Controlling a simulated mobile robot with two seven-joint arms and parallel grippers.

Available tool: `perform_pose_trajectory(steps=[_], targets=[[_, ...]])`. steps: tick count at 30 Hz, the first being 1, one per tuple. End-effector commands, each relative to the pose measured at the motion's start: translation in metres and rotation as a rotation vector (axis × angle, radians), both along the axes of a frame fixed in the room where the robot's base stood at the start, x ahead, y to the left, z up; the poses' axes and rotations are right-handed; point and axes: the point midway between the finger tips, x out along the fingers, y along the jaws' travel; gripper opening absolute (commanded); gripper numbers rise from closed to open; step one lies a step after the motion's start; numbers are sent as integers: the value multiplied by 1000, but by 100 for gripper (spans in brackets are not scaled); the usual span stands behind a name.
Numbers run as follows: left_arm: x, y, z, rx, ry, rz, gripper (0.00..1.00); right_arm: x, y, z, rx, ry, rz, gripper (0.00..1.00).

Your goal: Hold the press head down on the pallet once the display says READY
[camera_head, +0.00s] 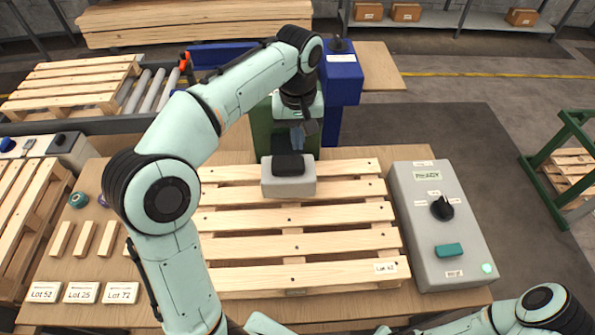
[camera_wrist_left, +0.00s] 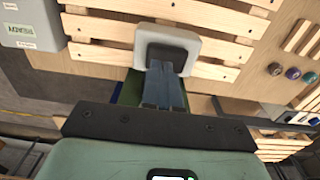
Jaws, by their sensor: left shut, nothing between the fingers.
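The wooden pallet (camera_head: 290,246) lies on the bench, with a "Lot" label at its front right. The press head (camera_head: 288,187), a light grey block with a black pad on top, is at the pallet's back edge; it also shows in the left wrist view (camera_wrist_left: 184,42). I cannot tell whether it touches the boards. The display (camera_head: 427,176) on the grey control box reads READY. My left gripper (camera_head: 297,143) is shut and empty, just behind the black pad. In the left wrist view its fingers (camera_wrist_left: 161,70) reach the pad's edge; contact is unclear. My right gripper is out of view.
The grey control box (camera_head: 455,235) has a black knob (camera_head: 442,208), a teal button (camera_head: 448,250) and a pale green lamp (camera_head: 487,268). Behind the pallet stands a green and blue frame (camera_head: 342,80). Wooden blocks and lot cards (camera_head: 82,292) lie at left.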

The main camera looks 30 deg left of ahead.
Motion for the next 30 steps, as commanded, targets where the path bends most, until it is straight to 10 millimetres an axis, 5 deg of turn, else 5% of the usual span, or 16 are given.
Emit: perform_pose_trajectory(steps=[10, 24, 30], targets=[[0, 0, -16, 1, 3, 0, 0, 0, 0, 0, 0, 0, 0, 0], [-1, 0, -111, 0, 4, 0, 0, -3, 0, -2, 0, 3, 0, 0], [0, 0, -134, 0, 2, 0, 0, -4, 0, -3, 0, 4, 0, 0]])
